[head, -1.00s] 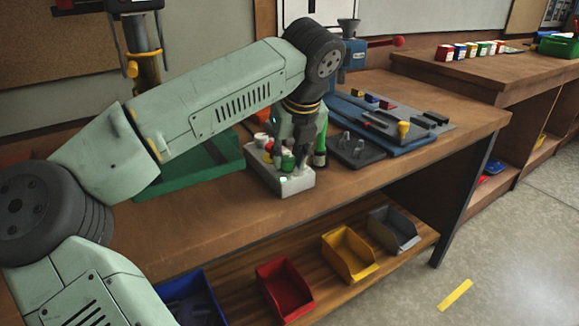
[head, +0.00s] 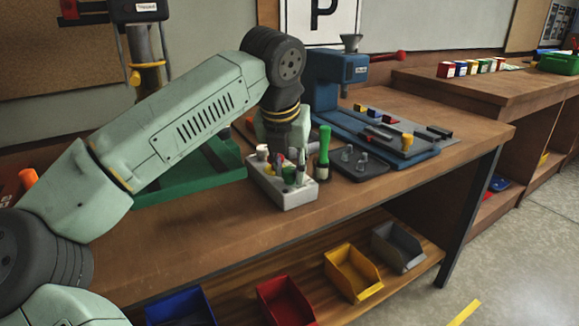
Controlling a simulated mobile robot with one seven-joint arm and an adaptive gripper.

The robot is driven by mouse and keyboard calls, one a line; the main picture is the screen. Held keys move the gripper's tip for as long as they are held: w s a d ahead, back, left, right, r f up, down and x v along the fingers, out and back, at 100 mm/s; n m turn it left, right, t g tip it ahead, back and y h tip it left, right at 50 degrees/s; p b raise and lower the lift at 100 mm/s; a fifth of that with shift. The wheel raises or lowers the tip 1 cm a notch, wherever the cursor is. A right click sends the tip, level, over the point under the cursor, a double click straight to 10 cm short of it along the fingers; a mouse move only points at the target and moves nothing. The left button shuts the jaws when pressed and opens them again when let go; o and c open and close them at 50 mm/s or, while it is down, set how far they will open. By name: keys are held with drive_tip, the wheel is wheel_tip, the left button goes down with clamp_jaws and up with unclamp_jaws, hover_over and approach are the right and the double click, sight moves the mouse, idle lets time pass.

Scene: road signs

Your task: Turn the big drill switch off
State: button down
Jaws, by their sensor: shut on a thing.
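A tall drill press with a dark head (head: 138,12), a metal column with a yellow collar and a green base (head: 195,178) stands at the left of the workbench, partly behind my arm. A blue machine (head: 335,85) stands further right. I cannot make out a switch on either. My gripper (head: 290,163) points down over a pale grey block (head: 283,190) that holds several small coloured pieces. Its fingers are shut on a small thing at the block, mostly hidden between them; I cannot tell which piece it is. A green-handled tool (head: 322,150) stands just right of the fingers.
A dark tray (head: 362,168) with small metal parts lies right of the block. Several bins, including a red (head: 285,300) and a yellow one (head: 352,272), sit on the lower shelf. The bench front (head: 225,220) is bare. A second bench (head: 470,85) stands at right.

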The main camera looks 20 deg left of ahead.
idle(0.4)
drive_tip(key=c, duration=1.2)
unclamp_jaws()
drive_tip(key=shift+c, duration=0.2)
